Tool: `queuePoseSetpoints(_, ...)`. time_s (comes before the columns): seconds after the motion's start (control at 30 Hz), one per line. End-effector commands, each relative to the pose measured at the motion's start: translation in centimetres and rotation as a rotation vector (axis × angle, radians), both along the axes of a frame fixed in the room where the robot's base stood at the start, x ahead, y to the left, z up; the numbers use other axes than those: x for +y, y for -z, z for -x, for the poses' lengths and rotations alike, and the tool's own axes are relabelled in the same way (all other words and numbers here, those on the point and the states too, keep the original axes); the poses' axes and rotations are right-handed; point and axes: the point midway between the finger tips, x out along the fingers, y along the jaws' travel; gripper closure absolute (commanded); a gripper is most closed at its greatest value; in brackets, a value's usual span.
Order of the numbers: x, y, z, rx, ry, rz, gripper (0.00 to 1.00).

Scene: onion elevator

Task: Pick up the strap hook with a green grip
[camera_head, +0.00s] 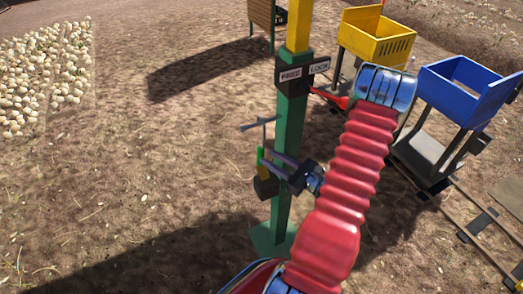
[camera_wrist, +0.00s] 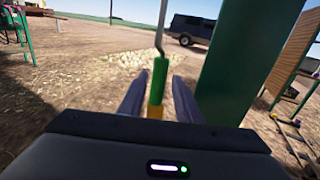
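The strap hook's green grip (camera_wrist: 159,76) stands upright in the wrist view, with a thin metal rod above it and a yellow part (camera_wrist: 155,112) below. It also shows in the head view as a small green piece (camera_head: 260,156) beside the green post. My gripper (camera_wrist: 158,90) is open, its two dark fingers on either side of the grip with a small gap at each side. In the head view my gripper (camera_head: 271,158) reaches leftward across the post, fingertips close to the grip. How deep the grip sits between the fingers is hard to tell.
The green post (camera_head: 286,200) with a yellow top and a lock label stands close to my gripper; it fills the right of the wrist view (camera_wrist: 245,60). Yellow (camera_head: 376,40) and blue (camera_head: 462,90) bins stand on the right. Onions (camera_head: 40,75) lie far left; open soil lies between.

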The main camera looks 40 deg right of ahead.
Motion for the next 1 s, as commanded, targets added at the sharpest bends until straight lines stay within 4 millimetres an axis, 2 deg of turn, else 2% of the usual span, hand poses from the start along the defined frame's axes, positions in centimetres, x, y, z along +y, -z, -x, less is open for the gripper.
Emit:
queuePoseSetpoints(0.47,0.1,0.0,-0.6,0.000,-0.001,0.000,0.69)
queuePoseSetpoints(0.9,0.9,-0.2,-4.9,-0.001,-0.001,0.000,0.69)
queuePoseSetpoints(1.0,1.0,-0.2,-5.4,-0.001,-0.001,0.000,0.69)
